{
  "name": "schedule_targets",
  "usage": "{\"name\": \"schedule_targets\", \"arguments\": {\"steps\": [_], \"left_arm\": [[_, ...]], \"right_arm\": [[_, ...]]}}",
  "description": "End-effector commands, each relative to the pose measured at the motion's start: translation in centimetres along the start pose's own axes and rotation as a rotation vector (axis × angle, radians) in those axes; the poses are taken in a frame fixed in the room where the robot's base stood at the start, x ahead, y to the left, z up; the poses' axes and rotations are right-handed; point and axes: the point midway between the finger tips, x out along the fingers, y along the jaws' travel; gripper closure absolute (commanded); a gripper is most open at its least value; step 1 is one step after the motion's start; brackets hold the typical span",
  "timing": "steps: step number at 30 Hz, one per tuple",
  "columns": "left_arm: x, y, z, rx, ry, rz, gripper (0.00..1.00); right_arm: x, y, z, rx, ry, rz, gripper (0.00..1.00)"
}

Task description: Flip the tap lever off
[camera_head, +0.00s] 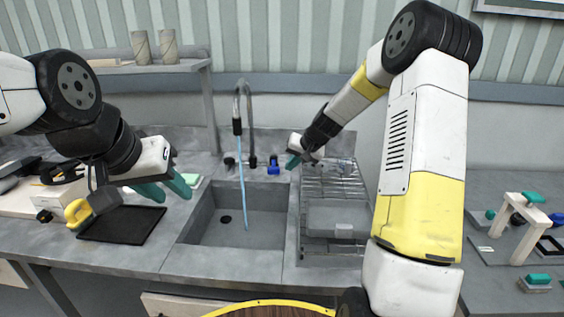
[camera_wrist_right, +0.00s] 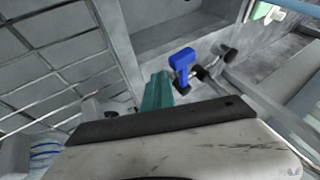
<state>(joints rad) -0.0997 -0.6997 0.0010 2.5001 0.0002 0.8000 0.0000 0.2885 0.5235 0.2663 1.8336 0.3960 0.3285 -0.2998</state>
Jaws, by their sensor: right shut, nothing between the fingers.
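The grey tap (camera_head: 237,110) arches over the sink (camera_head: 207,210), and a blue stream of water (camera_head: 243,185) runs from its spout into the basin. The blue tap lever (camera_head: 273,165) is on the counter behind the sink, right of the spout. It also shows in the right wrist view (camera_wrist_right: 182,64). My right gripper (camera_head: 293,161) is shut and empty, just right of the lever. Its teal fingertips (camera_wrist_right: 158,92) appear beside the lever in the wrist view, with a small visible gap. My left gripper (camera_head: 168,189) is open and empty, left of the basin.
A wire dish rack (camera_head: 325,182) with a grey tub (camera_head: 338,218) stands right of the sink. A black mat (camera_head: 122,225) and a yellow-handled item (camera_head: 77,212) lie to the left. A shelf (camera_head: 150,69) holds two rolls. A round wooden top (camera_head: 268,310) is in front.

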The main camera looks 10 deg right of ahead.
Motion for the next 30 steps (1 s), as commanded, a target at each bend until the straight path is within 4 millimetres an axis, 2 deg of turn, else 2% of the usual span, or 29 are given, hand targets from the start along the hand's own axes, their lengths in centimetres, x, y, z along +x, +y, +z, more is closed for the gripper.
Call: {"name": "schedule_targets", "arguments": {"steps": [10,15,19,27,30], "left_arm": [[0.0,0.0,0.0,0.000,0.000,0.000,0.64],[0.0,0.0,0.0,0.000,0.000,0.000,0.64],[0.0,0.0,0.0,-0.001,0.000,0.000,0.64],[0.0,0.0,0.0,-0.001,0.000,0.000,0.64],[0.0,0.0,0.0,0.000,0.000,0.000,0.64]], "right_arm": [[-5.8,-0.5,-0.2,-0.003,0.013,-0.001,1.00],[-7.9,-0.5,-0.1,-0.003,0.013,-0.001,1.00],[-8.4,-0.2,-0.5,-0.017,0.001,-0.011,1.00],[-8.6,2.3,-3.1,-0.145,-0.068,-0.080,1.00],[-8.2,2.3,-3.2,-0.162,-0.075,-0.089,1.00]]}}
